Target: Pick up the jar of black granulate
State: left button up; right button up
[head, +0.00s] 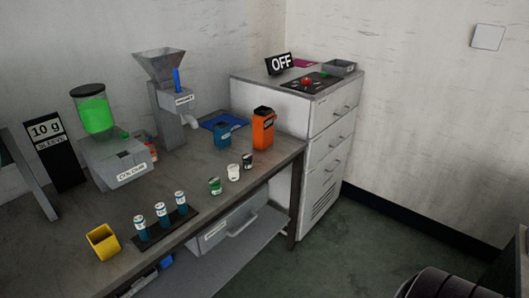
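A small dark jar (247,161), which looks like the jar of black granulate, stands upright on the workbench (190,185). It is at the right end of a short row with a white jar (233,173) and a green jar (214,186). Nothing touches it. Neither of my grippers shows in the head view.
Behind the jars stand an orange container (263,130) and a blue bin (223,136). A grinder with a hopper (168,110) and a dispenser with green contents (110,150) stand further left. Blue vials (161,215) and a yellow cup (102,241) are at the front. A drawer cabinet (300,125) adjoins the right.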

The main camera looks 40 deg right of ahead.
aim_at(247, 158)
jog(key=i+l+z, duration=0.35)
jog(key=l, duration=0.25)
jog(key=i+l+z, duration=0.35)
jog(key=i+l, duration=0.1)
jog(key=i, duration=0.05)
